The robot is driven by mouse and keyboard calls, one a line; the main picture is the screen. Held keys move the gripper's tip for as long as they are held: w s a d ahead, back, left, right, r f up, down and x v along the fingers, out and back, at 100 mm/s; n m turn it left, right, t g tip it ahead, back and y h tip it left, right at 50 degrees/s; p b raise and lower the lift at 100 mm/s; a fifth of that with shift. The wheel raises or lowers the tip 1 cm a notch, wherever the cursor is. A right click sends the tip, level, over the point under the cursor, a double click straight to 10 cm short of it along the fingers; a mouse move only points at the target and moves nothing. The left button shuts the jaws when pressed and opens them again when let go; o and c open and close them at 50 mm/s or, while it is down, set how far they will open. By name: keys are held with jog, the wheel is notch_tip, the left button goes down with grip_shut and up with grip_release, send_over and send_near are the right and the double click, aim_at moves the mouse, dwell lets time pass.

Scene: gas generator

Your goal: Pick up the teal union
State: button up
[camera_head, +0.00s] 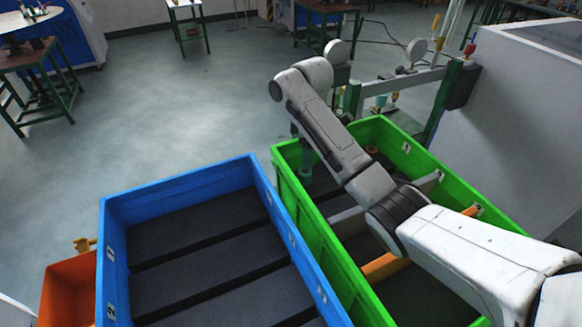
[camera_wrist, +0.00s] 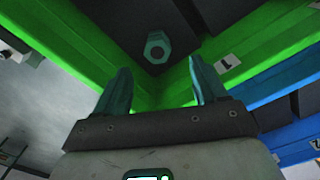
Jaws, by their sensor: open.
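The teal union (camera_wrist: 157,47) shows in the wrist view as a dull grey-teal ring with a dark hole, on the dark floor of the green crate (camera_wrist: 62,38) near its corner. My gripper (camera_wrist: 160,84) is open, with its two teal fingers apart and nothing between them. The union appears beyond the fingertips, roughly midway between them, with a gap left. In the head view my gripper (camera_head: 306,160) is low over the far left end of the green crate (camera_head: 312,232). I cannot make out the union there.
A reddish-brown part (camera_head: 373,152) sits in the green crate, near its far end. Orange dividers (camera_head: 380,265) cross the crate nearer me. An empty-looking blue crate (camera_head: 112,262) stands to the left, and an orange bin (camera_head: 68,290) beyond it. A gauge stand (camera_head: 395,85) is behind.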

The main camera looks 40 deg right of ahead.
aim_at(305, 171)
jog(key=f, duration=0.5)
jog(key=shift+w, duration=0.4)
jog(key=shift+f+p, duration=0.65)
jog(key=shift+f, duration=2.25)
jog(key=shift+c, duration=0.3)
jog(key=c, duration=1.1)
